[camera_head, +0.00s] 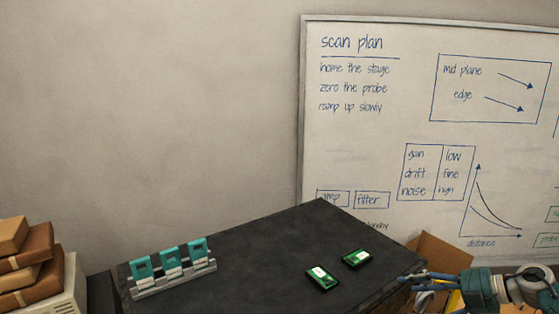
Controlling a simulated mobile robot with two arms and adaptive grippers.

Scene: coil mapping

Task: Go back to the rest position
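My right gripper (416,281) comes in from the lower right, beside the right edge of the dark table (270,250). Its dark fingers point left, and I cannot tell whether they are open or shut. I see nothing clearly held in it. My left gripper is not in view.
On the table, a light rack (172,284) holds three teal-and-white modules. Two green-and-black boards (322,278) (357,258) lie flat near the right side. Brown parcels (28,262) are stacked at the left. A cardboard box (440,255) stands behind the gripper, below the whiteboard (400,130).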

